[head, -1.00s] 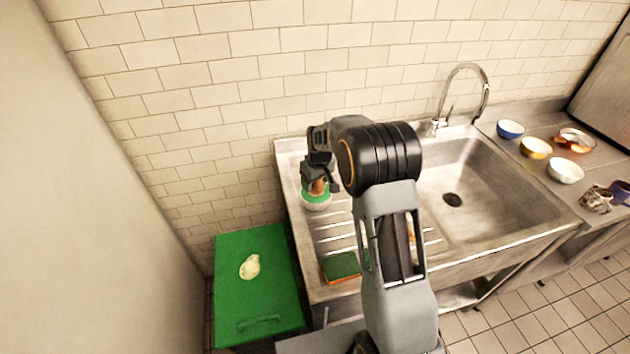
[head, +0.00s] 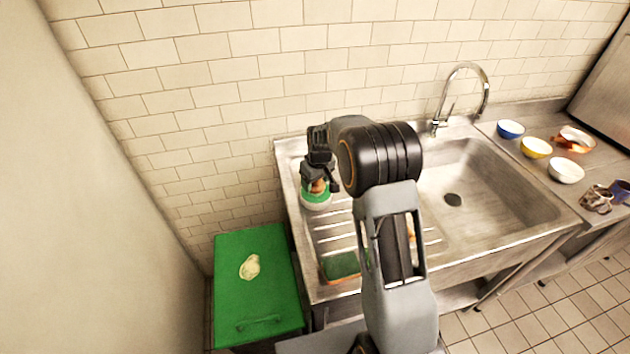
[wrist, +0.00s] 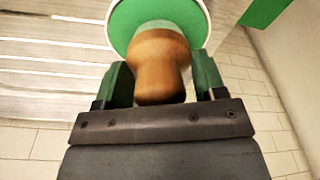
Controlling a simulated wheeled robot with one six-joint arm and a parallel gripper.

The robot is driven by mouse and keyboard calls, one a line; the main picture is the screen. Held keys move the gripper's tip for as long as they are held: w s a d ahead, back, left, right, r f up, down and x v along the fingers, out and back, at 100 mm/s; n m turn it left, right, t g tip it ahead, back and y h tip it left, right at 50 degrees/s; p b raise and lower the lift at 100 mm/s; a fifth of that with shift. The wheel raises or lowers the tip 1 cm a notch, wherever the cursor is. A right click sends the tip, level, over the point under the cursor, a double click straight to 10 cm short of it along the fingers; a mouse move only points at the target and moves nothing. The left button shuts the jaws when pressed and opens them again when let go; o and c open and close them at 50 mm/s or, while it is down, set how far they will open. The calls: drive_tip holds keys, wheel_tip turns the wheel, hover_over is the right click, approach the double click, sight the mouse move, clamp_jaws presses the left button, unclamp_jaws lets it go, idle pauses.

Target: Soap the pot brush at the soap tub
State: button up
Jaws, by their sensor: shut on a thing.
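My gripper (wrist: 160,85) is shut on the wooden handle of the pot brush (wrist: 158,52), which stands between its two fingers in the wrist view. In the head view my gripper (head: 320,185) points down over the left end of the drainboard, and a little of the brown brush (head: 317,187) shows under it. The soap tub (head: 316,202), white-rimmed with green inside, sits directly below. It also shows in the wrist view (wrist: 118,22) behind the handle. The brush's bristle end is hidden, at or in the green of the tub.
A green and orange sponge (head: 341,266) lies at the drainboard's front. The sink basin (head: 480,190) and tap (head: 440,120) are to the right, with several bowls (head: 536,148) beyond. A green lidded bin (head: 225,300) with a pale mark stands at the left. My arm hides the drainboard's middle.

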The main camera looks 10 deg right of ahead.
drive_tip(key=shift+r+p, duration=2.1)
drive_tip(key=shift+r, duration=1.4)
